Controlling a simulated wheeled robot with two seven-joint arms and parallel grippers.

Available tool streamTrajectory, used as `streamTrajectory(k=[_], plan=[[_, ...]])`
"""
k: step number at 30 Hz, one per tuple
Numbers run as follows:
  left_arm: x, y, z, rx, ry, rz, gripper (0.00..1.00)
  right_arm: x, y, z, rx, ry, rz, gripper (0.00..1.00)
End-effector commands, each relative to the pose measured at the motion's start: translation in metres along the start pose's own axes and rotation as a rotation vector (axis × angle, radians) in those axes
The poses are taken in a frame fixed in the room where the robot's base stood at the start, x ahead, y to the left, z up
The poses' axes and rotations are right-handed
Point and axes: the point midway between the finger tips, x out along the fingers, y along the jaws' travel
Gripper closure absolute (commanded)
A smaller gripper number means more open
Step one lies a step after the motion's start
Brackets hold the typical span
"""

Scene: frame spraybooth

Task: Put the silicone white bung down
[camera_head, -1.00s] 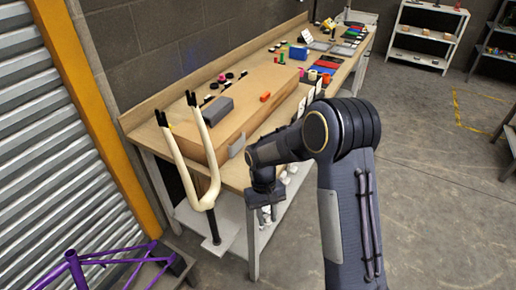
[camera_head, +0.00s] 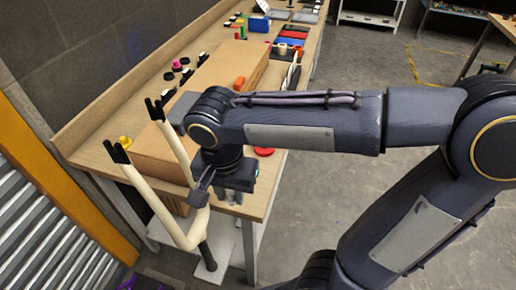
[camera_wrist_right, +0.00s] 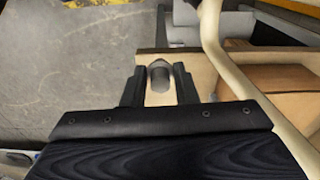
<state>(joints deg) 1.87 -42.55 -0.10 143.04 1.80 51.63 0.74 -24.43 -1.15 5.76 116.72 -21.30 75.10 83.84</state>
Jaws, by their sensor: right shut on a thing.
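My right gripper (camera_head: 233,196) points down at the near end of the wooden workbench (camera_head: 98,160), close to the bench's front corner. In the right wrist view its two fingers (camera_wrist_right: 159,84) are shut on a small grey-white rounded piece, which I take as the silicone white bung (camera_wrist_right: 160,73). The bung is small and shaded there, and the gripper and arm hide it in the head view. I cannot tell whether it touches the bench top. My left gripper is not in view.
A cream bicycle fork (camera_head: 160,205) stands upright on a stand just left of my right gripper. A long cardboard box (camera_head: 150,150) lies on the bench behind it. A yellow item (camera_head: 124,142) sits at the back left, and a red disc (camera_head: 264,151) lies beyond the gripper.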

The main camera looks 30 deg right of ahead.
Motion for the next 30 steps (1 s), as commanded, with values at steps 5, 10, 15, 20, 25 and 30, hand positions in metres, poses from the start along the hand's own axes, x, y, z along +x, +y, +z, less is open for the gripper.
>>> streamTrajectory(k=[5,10,15,20,25,30], plan=[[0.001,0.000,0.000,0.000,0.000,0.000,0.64,0.003,0.006,-0.008,0.054,0.015,0.006,0.95],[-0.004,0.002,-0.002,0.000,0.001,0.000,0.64,0.022,0.004,-0.047,0.058,0.013,0.010,0.95],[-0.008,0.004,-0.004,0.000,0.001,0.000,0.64,0.044,0.001,-0.088,0.056,0.013,0.010,0.95],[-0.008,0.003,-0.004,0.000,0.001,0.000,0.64,0.077,-0.002,-0.108,0.053,0.013,0.009,0.95],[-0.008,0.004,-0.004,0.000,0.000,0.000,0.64,0.092,-0.004,-0.120,0.050,0.015,0.005,0.95],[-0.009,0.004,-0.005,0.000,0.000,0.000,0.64,0.107,-0.004,-0.130,0.051,0.013,0.008,0.95]])
